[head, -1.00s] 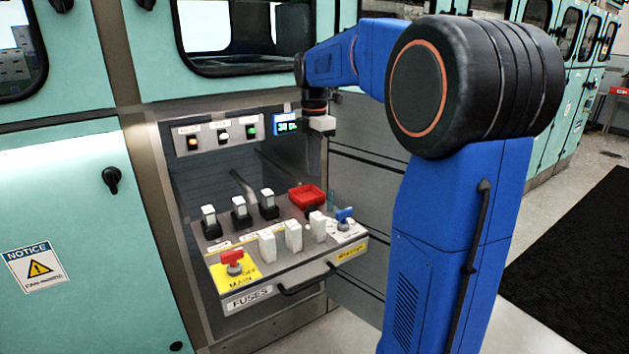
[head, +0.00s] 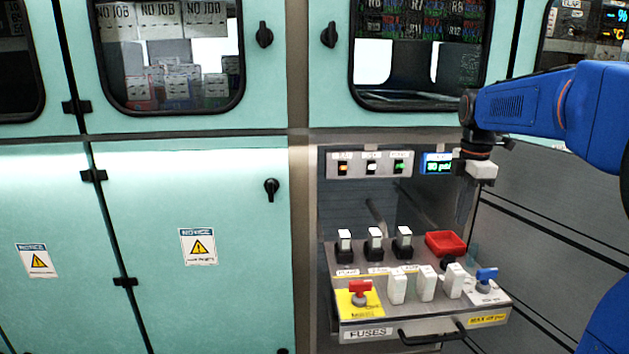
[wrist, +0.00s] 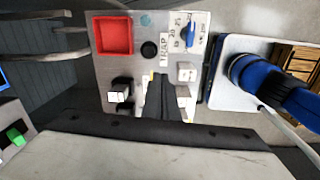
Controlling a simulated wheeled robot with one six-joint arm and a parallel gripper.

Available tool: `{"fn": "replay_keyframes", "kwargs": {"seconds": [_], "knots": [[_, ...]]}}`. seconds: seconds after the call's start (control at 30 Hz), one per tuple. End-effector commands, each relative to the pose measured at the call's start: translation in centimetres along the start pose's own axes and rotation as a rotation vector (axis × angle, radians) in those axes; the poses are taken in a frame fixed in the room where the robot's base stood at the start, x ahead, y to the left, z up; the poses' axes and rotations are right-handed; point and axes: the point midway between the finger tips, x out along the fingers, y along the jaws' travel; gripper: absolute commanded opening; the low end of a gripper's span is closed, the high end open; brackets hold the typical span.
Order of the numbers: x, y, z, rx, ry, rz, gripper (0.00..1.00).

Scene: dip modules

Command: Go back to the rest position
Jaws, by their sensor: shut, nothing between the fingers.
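My gripper (head: 461,218) hangs from the blue arm with its dark fingers pointing down, above the back right of the pulled-out fuse drawer (head: 376,325). The fingers are together with nothing between them; they also show over the drawer in the wrist view (wrist: 163,98). In the head view they stand above and just right of the red tray (head: 446,243), apart from it. The tray looks empty in the wrist view (wrist: 114,36).
The drawer carries white blocks (head: 425,283), black-based modules (head: 374,245), a red knob (head: 360,290) and a blue knob (head: 486,278). An indicator panel (head: 371,165) and small display (head: 437,163) are behind. Teal cabinets (head: 190,250) fill the left.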

Motion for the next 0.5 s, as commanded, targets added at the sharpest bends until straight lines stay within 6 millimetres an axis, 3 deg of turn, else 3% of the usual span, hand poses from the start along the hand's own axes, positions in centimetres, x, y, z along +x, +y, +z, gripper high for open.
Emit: {"fn": "replay_keyframes", "kwargs": {"seconds": [0.23,0.5], "knots": [[0.4,-6.8,-3.2,0.304,0.008,0.079,0.0],[2.5,-14.2,-5.8,0.651,0.053,0.159,0.0]]}}
